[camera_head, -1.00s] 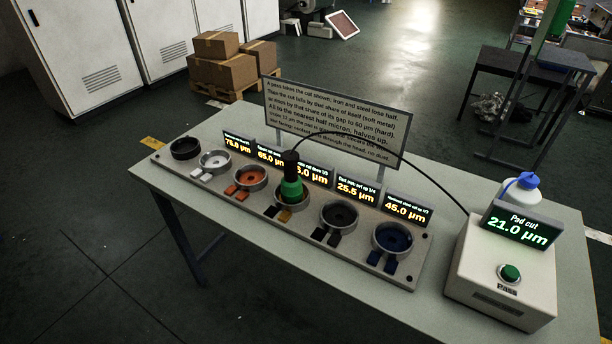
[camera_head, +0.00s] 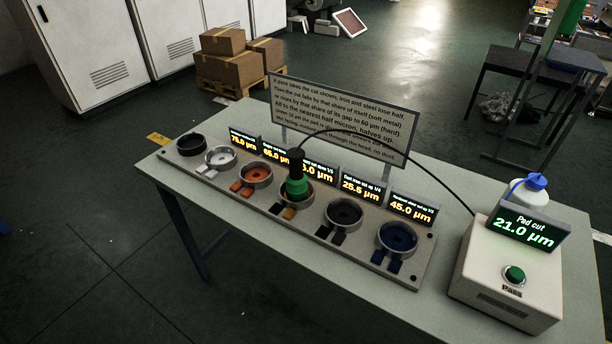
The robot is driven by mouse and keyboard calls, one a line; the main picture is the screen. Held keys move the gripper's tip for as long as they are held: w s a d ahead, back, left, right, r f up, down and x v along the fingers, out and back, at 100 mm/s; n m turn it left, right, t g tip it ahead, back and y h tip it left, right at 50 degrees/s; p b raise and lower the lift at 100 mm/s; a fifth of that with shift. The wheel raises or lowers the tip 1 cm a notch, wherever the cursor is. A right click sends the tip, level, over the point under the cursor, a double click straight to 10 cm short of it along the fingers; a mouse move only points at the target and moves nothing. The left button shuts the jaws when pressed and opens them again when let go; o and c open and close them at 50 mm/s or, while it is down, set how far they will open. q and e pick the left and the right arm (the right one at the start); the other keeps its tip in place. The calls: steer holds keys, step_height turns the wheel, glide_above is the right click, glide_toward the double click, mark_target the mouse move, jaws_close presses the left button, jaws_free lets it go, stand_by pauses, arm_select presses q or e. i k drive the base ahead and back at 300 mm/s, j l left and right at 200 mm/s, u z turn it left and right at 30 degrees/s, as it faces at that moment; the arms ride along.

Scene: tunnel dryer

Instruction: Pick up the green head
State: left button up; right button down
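The green head (camera_head: 297,188) stands upright with a black top, in the fourth round holder from the left on the grey rack. A black cable (camera_head: 408,164) arches from its top to the white box at the right. The rack (camera_head: 300,225) lies on the table and has a row of round holders, from black (camera_head: 192,145) at the left to dark blue (camera_head: 397,238) at the right. Neither gripper is in view, and nothing is holding the head.
Small lit displays (camera_head: 361,187) and a text sign (camera_head: 340,115) stand behind the rack. The front table strip is clear.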

mark_target(296, 186)
steer(key=j+z, duration=0.1)
steer(key=z, duration=0.45)
steer(key=j+z, duration=0.75)
steer(key=k+j, duration=0.1)
steer(key=j, duration=0.3)
steer(key=k+j+z, duration=0.1)
steer(key=j, duration=0.3)
steer(key=k+j+z, duration=0.1)
steer(key=j, duration=0.3)
steer(key=k+j, duration=0.2)
steer(key=j, duration=0.2)
steer(key=i+l, duration=0.4)
